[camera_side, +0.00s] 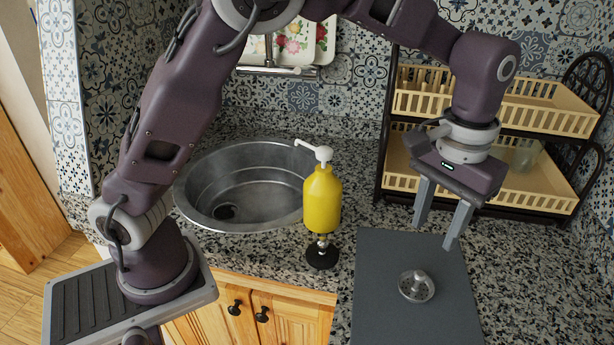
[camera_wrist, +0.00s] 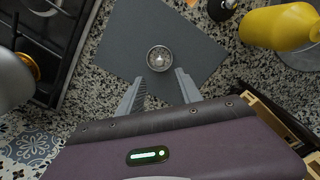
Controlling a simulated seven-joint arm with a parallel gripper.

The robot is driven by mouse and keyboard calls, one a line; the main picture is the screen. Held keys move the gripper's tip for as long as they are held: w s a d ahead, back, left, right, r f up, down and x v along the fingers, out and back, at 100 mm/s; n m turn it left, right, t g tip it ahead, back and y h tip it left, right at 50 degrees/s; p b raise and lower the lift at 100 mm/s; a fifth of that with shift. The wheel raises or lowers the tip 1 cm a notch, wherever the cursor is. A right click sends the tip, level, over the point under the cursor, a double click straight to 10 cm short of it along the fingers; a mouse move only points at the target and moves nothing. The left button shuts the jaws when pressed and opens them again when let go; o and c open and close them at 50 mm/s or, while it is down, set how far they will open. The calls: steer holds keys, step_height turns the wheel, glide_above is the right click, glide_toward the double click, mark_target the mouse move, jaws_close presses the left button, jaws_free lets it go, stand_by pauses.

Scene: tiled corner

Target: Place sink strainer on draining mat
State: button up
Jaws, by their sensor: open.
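The sink strainer (camera_side: 417,286) is a small round metal piece with a knob on top. My gripper (camera_side: 434,236) is open and empty, pointing down above the mat, apart from the strainer. Both fingers also show in the wrist view (camera_wrist: 158,88).
A yellow soap bottle (camera_side: 322,200) with a white pump stands left of the mat, by the round steel sink (camera_side: 240,180). A dark plunger-like item (camera_side: 322,254) stands before it. A two-tier yellow rack (camera_side: 520,190) holding a glass is behind my gripper. A stove (camera_wrist: 45,40) shows in the wrist view.

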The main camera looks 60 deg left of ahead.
steer(key=s+a+r+t+h, duration=0.2)
steer(key=s+a+r+t, duration=0.1)
steer(key=s+a+r, duration=0.85)
steer(key=s+a+f+t+y, duration=0.2)
steer(key=s+a+f, duration=0.1)
steer(key=s, duration=0.8)
steer(key=shift+s+a+f+m+t, duration=0.2)
steer(key=shift+s+a+m+t, duration=0.15)
steer(key=shift+a, duration=0.5)
